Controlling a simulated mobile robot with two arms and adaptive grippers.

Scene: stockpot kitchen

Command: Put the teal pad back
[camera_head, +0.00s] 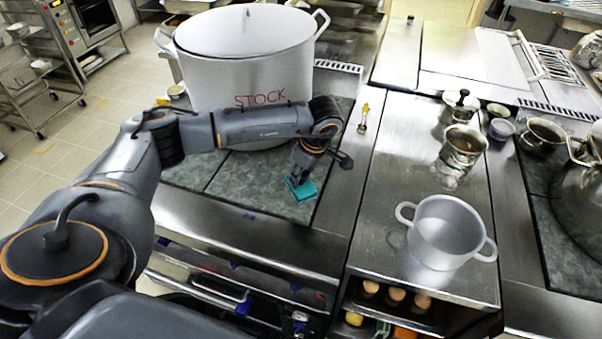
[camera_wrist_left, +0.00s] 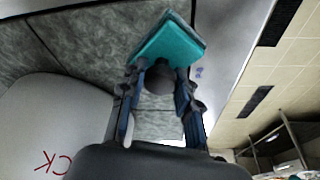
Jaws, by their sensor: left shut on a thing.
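The teal pad (camera_head: 301,188) is a small square block low over the front part of the dark stone-like cooktop, near its right corner, in the head view. I cannot tell whether it touches the surface. My left gripper (camera_head: 299,178) comes down on it from above and is shut on it. In the left wrist view the teal pad (camera_wrist_left: 170,42) sits at the tips of the two fingers of the left gripper (camera_wrist_left: 159,78), tilted in the picture. My right gripper is not in view.
A big white stockpot (camera_head: 245,60) marked STOCK stands behind my left arm. An empty two-handled pot (camera_head: 445,228) stands on the steel counter to the right. Metal cups (camera_head: 463,145) stand farther back. The steel strip (camera_head: 270,243) in front of the cooktop is clear.

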